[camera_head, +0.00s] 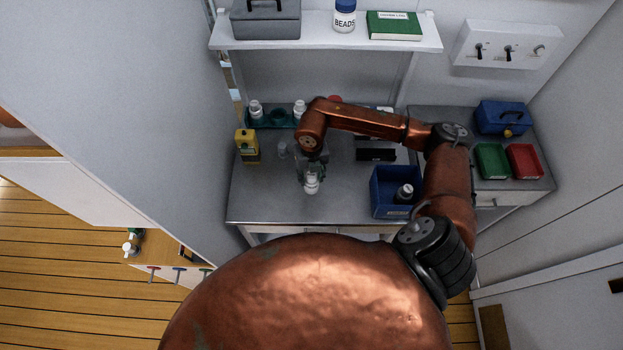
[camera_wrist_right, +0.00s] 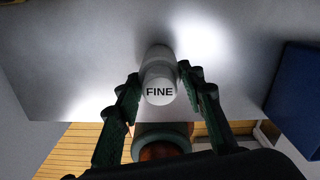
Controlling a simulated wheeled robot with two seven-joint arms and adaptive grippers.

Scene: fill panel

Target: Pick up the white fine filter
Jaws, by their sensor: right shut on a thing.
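The white fine filter (camera_wrist_right: 158,73) is a white cylinder with "FINE" printed on its end, in the middle of the right wrist view. My right gripper (camera_wrist_right: 160,98) has a green finger on each side of it and is shut on it. In the head view the white filter (camera_head: 311,184) shows at the tips of my right gripper (camera_head: 311,175), over the front middle of the grey table. I cannot tell whether it touches the tabletop. My left gripper is not in view.
A blue open bin (camera_head: 378,205) holding a dark and white item stands to the right. A yellow device (camera_head: 247,147) and a teal rack (camera_head: 278,121) with white-topped items stand at the left and back. A black box (camera_head: 376,154) lies behind the bin. The front left tabletop is clear.

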